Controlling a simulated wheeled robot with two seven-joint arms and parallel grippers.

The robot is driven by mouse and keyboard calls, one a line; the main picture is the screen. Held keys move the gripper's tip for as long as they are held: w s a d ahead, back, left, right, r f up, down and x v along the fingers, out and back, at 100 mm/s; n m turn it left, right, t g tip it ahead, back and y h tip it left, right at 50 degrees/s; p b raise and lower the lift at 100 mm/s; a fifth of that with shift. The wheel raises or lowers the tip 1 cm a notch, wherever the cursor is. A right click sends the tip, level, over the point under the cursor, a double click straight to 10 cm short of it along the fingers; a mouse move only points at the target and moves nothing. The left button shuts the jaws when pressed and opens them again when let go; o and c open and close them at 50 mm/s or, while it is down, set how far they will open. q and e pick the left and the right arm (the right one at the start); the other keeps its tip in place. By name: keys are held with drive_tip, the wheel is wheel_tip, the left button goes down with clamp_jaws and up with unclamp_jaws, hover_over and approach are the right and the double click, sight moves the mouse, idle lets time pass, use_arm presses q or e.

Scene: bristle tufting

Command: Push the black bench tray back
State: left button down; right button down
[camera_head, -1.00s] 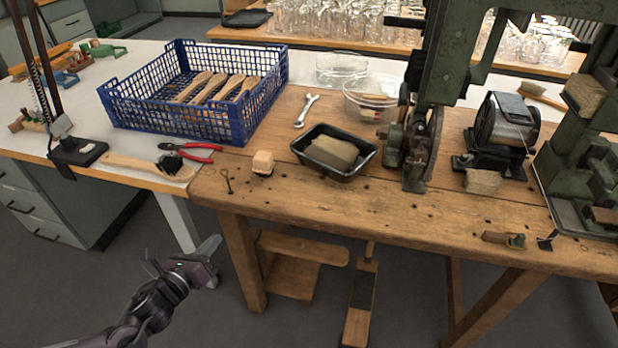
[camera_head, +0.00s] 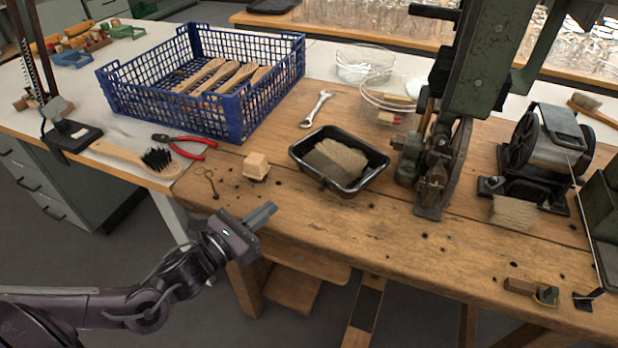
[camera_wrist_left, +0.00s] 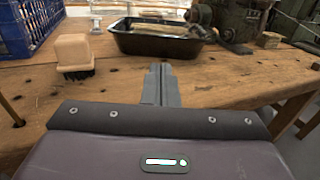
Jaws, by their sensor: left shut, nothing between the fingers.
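The black bench tray (camera_head: 345,186) sits on the wooden bench, left of the green machine, and holds a grey-brown bundle (camera_head: 335,160). It also shows in the left wrist view (camera_wrist_left: 158,45), ahead of the fingers and slightly left of centre. My left gripper (camera_head: 262,214) is shut and empty, at the bench's front edge, in front of the tray and to its left, apart from it. In the left wrist view its closed fingers (camera_wrist_left: 161,84) point toward the tray across bare wood. My right gripper is not in view.
A small wooden block brush (camera_head: 256,166) stands left of the tray. A wrench (camera_head: 317,109) and clear bowls (camera_head: 388,98) lie behind it. A blue crate (camera_head: 240,115) stands at the back left. The green machine (camera_head: 435,170) is close on the right.

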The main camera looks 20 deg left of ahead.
use_arm(q)
approach(315, 174)
drive_tip(key=x, duration=0.5)
drive_tip(key=shift+w+r, duration=0.1)
drive_tip(key=shift+w, duration=0.1)
drive_tip(key=shift+x, duration=0.75)
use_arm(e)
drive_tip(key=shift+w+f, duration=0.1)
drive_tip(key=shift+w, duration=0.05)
